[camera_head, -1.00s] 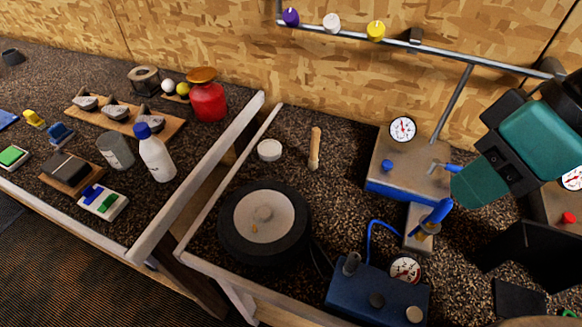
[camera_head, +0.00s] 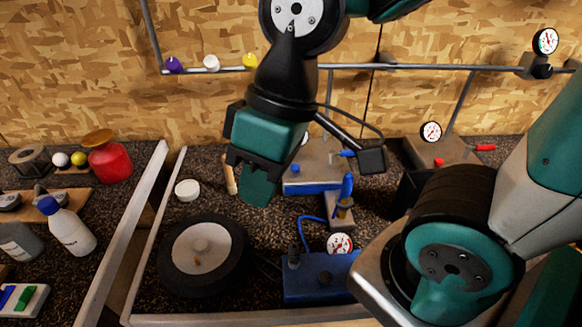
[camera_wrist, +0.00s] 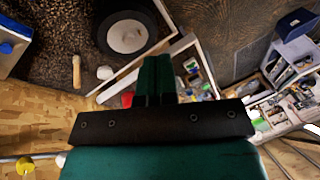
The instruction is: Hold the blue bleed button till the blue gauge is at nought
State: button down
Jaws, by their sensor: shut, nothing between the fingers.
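The blue bleed button (camera_head: 295,169) is a small blue knob on the front left of a grey-topped box with a blue front (camera_head: 314,187). The blue gauge (camera_head: 303,138) at the back of this box is mostly hidden behind my arm; its needle cannot be read. My gripper (camera_head: 257,192) is shut and empty, pointing down in the air, left of the button in the head view and apart from it. In the wrist view its closed fingers (camera_wrist: 157,78) point away from the camera, over the wooden dividing rail.
A wheel (camera_head: 203,250) lies at left. A blue pump unit (camera_head: 318,278) with its own gauge (camera_head: 340,243) stands in front. A blue-handled valve (camera_head: 346,195) stands right of the box. A second box with a red button (camera_head: 439,162) is farther right. A rail (camera_head: 350,67) crosses the back.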

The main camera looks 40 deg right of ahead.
jog(key=w+d+f+h+p, duration=0.1)
jog(key=w+d+f+h, duration=0.25)
jog(key=w, duration=0.35)
jog(key=w+d+f+h+p, duration=0.1)
jog(key=w+d+f+h, duration=0.15)
jog(key=w+d, duration=0.3)
jog(key=n+h+p, duration=0.2)
jog(key=h, duration=0.5)
send_over(296, 168)
notch_tip(296, 168, down, 6)
jog(key=shift+w+r, duration=0.1)
notch_tip(296, 168, down, 6)
jog(key=b, duration=0.6)
jog(key=shift+f+b, duration=0.2)
jog(key=shift+b, duration=0.2)
jog(key=shift+f+b, duration=0.55)
jog(key=shift+f, duration=0.65)
jog(key=shift+f, duration=0.4)
